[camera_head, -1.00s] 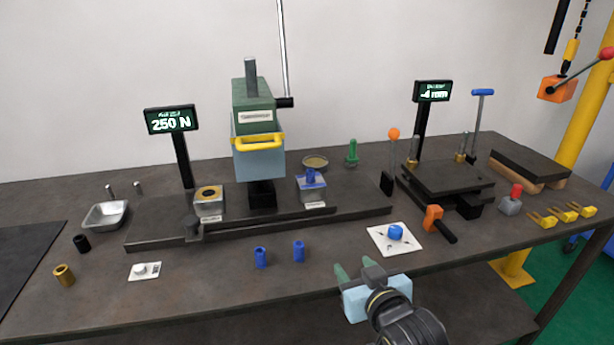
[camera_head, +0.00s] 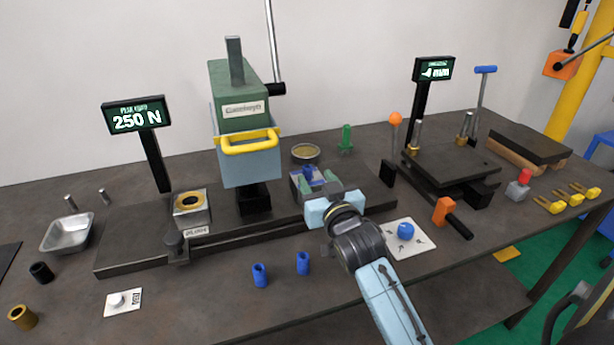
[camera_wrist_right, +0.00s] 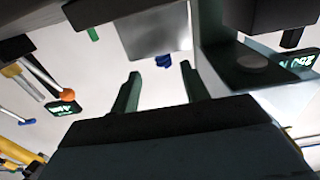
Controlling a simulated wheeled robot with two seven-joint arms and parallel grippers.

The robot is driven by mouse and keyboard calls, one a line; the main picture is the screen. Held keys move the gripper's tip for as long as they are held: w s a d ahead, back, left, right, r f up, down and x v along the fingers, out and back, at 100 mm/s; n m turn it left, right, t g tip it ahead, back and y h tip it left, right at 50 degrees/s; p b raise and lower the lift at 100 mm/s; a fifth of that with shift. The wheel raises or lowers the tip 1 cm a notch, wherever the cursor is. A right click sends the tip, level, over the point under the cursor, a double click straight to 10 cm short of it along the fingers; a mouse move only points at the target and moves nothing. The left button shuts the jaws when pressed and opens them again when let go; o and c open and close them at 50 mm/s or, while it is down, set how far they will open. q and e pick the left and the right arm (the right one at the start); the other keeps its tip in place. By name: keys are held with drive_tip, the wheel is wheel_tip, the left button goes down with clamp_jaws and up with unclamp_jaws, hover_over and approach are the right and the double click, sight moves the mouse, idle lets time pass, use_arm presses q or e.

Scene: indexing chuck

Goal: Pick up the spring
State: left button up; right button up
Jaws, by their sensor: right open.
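I cannot make out a spring for certain in either view. My right gripper (camera_head: 320,187) is open, with green fingers apart, over the front of the block that carries a small blue part (camera_head: 308,173). In the right wrist view the open fingers (camera_wrist_right: 158,88) have nothing between them, and a blue part (camera_wrist_right: 163,61) shows beyond their tips. My gripper hides part of the block below. My left gripper is not in view.
The press (camera_head: 240,110) stands left of my right gripper. Two blue sleeves (camera_head: 260,276) stand in front. A white card (camera_head: 418,240) with a blue piece lies to the right. A round dish (camera_head: 305,153) and a green peg (camera_head: 346,139) are behind. A metal tray (camera_head: 68,233) is far left.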

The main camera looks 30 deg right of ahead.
sight(309, 173)
drive_tip(key=shift+w+d, duration=0.1)
drive_tip(key=shift+w, duration=0.55)
drive_tip(key=x, duration=0.3)
drive_tip(key=shift+w+f+b, duration=0.15)
drive_tip(key=shift+w+b, duration=0.2)
drive_tip(key=shift+w, duration=0.25)
drive_tip(key=shift+c, duration=0.4)
clamp_jaws()
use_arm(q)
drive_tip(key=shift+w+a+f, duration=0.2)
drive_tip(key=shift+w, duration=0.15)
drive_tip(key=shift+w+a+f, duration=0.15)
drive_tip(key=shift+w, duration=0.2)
